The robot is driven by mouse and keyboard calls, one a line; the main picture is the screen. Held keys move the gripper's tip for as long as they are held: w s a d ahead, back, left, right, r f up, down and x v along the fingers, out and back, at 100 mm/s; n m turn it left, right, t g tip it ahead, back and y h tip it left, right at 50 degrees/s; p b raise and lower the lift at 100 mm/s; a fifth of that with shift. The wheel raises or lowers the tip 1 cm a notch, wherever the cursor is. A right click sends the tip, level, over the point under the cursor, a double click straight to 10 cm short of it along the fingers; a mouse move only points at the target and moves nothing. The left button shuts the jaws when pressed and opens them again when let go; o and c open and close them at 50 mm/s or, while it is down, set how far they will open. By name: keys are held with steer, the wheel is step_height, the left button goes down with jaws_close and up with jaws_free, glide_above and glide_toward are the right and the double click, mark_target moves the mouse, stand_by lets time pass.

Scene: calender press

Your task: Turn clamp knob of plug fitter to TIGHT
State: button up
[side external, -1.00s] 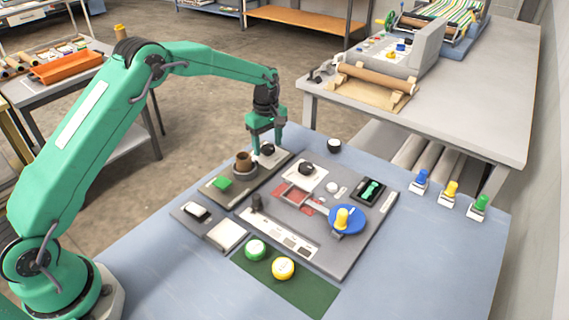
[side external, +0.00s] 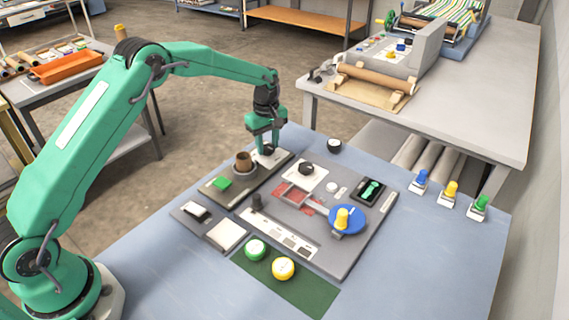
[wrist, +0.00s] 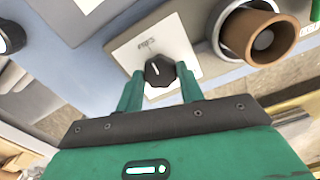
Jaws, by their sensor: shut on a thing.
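The black clamp knob (wrist: 158,69) stands on a white plate (wrist: 127,50) with small lettering that I cannot read for sure. A pale pointer line shows on the knob's top. My gripper (wrist: 161,80) has one finger on each side of the knob and is shut on it. In the side view my gripper (side external: 267,148) points down at the far end of the plug fitter (side external: 207,191) and mostly hides the knob. A brown cylinder (side external: 243,161) stands in the fitter's round grey holder, and it also shows in the wrist view (wrist: 284,35).
A green block (side external: 222,183) sits on the fitter's near end. A grey panel (side external: 335,262) with another black knob (side external: 306,168) and a blue disc (side external: 352,225) lies to the right. The blue table top (side external: 420,270) is clear at front right.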

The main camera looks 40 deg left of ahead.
steer(key=m, duration=1.7)
steer(key=shift+r, duration=0.1)
steer(key=m, duration=0.3)
steer(key=shift+m, duration=0.4)
steer(key=m, duration=0.6)
steer(key=shift+a+m, duration=0.1)
steer(key=shift+m, duration=0.2)
steer(key=o, duration=1)
